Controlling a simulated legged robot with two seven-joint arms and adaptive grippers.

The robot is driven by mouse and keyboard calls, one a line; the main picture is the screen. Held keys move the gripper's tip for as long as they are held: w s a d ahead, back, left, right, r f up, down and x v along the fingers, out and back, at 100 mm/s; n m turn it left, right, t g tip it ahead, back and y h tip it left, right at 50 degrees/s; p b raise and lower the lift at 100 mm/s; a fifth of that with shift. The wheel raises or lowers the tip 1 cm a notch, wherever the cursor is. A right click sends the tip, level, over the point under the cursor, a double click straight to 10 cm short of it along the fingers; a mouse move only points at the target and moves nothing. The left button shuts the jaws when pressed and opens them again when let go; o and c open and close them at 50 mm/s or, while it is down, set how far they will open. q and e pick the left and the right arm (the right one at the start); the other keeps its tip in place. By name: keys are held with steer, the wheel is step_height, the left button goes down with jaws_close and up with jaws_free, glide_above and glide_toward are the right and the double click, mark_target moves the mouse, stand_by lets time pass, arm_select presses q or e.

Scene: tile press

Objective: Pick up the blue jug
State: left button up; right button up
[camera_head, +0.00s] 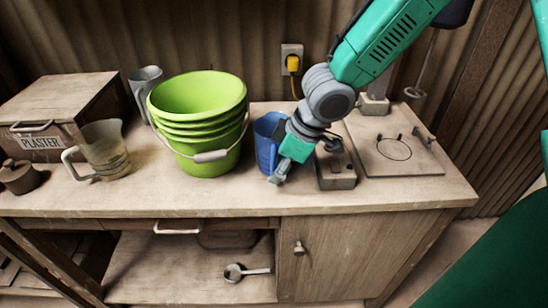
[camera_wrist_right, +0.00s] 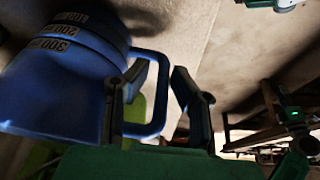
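The blue jug (camera_head: 267,135) stands on the worktop, just right of the stacked green buckets. My right gripper (camera_head: 279,176) reaches down at its front right and hides part of it. In the right wrist view the jug (camera_wrist_right: 60,85), with its printed volume marks, fills the left side. Its loop handle (camera_wrist_right: 158,100) extends between the two fingers of my right gripper (camera_wrist_right: 160,75). The fingers are spread, with a gap visible between the handle and the right finger. Whether the left finger touches the handle is unclear. My left gripper is not in view.
Green buckets (camera_head: 197,100) stand close on the jug's left. A small grey metal box (camera_head: 336,172) and a flat plate (camera_head: 400,150) lie to the right. A clear jug (camera_head: 104,150) and a plaster box (camera_head: 60,110) stand farther left. The worktop's front edge is near.

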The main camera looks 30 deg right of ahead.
steer(key=shift+w+d+f, duration=0.15)
steer(key=shift+w+f, duration=0.1)
steer(key=shift+f, duration=0.35)
steer(key=shift+r, duration=0.1)
steer(key=shift+s+a, duration=0.1)
steer(key=shift+a, duration=0.15)
jaws_close()
steer(key=shift+a+r, duration=0.1)
steer(key=shift+a, duration=0.15)
steer(key=shift+d, duration=0.15)
